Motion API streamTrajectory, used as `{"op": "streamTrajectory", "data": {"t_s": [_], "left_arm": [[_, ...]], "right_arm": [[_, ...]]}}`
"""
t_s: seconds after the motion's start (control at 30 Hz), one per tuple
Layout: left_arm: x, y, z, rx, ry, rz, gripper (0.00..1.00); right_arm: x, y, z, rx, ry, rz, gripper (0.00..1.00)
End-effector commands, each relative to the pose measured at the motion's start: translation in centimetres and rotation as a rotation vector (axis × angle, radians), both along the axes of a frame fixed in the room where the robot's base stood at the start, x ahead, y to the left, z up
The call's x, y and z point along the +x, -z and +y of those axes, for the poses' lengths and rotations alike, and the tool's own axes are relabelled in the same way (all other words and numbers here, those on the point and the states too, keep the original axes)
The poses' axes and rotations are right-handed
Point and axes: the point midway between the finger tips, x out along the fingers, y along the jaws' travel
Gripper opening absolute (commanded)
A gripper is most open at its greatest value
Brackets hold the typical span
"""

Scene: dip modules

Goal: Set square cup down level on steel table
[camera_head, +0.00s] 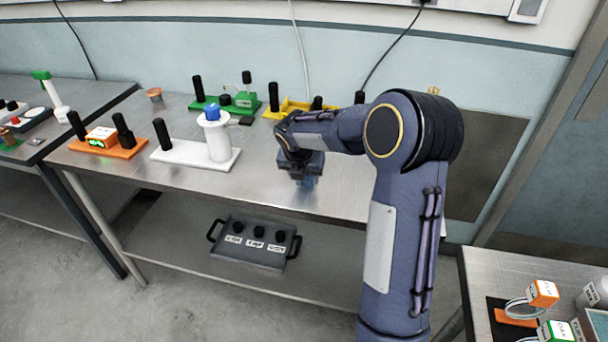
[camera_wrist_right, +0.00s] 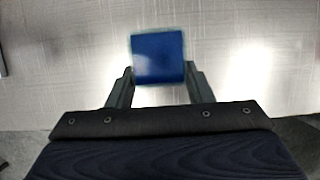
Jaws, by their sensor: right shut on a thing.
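The square cup (camera_wrist_right: 158,57) shows in the right wrist view as a blue square with a pale rim, between the two fingers of my right gripper (camera_wrist_right: 158,85). The gripper is shut on it. In the head view my right gripper (camera_head: 303,178) points down over the front part of the steel table (camera_head: 260,195), and a little blue of the cup (camera_head: 307,182) shows under it. I cannot tell whether the cup touches the table top. My left gripper is not in view.
A white module with a white cylinder and blue top (camera_head: 212,115) stands left of the gripper. An orange module (camera_head: 110,145), a green one (camera_head: 225,108) and a yellow one (camera_head: 290,107) stand around. A grey tray (camera_head: 253,245) lies on the lower shelf. Bare steel lies left of the gripper.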

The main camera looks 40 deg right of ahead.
Motion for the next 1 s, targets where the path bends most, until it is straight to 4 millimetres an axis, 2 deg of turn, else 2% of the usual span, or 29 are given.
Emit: {"op": "streamTrajectory", "data": {"t_s": [0.47, 0.5, 0.67, 1.0], "left_arm": [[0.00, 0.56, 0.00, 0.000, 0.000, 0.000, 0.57], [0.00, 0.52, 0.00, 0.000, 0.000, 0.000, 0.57], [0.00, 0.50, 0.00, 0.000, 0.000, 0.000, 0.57], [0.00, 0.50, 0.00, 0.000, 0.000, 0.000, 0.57]], "right_arm": [[-0.01, 1.06, -0.02, 0.000, -0.001, 0.000, 0.25], [0.00, 1.01, -0.01, 0.000, 0.000, 0.000, 0.49], [0.00, 0.99, -0.01, 0.000, 0.000, 0.000, 0.70], [-0.07, 0.63, 0.11, 0.001, 0.000, -0.001, 0.72]]}}
